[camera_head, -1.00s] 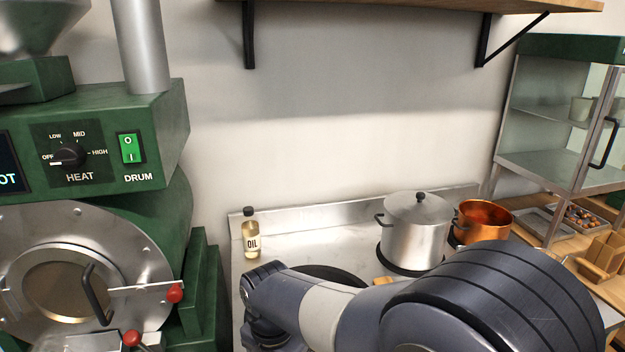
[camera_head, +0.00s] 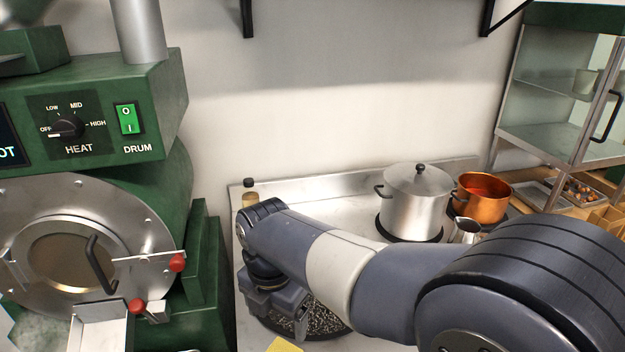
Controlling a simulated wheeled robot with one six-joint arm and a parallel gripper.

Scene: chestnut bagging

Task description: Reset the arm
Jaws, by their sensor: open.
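My arm reaches across the lower right of the view, its wrist bent downward over the stove top (camera_head: 330,192). My gripper (camera_head: 284,318) points down over a dark round pan (camera_head: 322,328) filled with speckled grey material. The gripper is open; its fingertips are partly hidden and I see nothing held. I cannot tell whether the fingers touch the pan's contents.
The green roaster (camera_head: 165,110) stands at left with its drum door (camera_head: 75,260). An oil bottle (camera_head: 250,190) is partly behind my wrist. A lidded steel pot (camera_head: 412,207) and copper pot (camera_head: 483,200) stand at back right, beside a glass cabinet (camera_head: 550,95).

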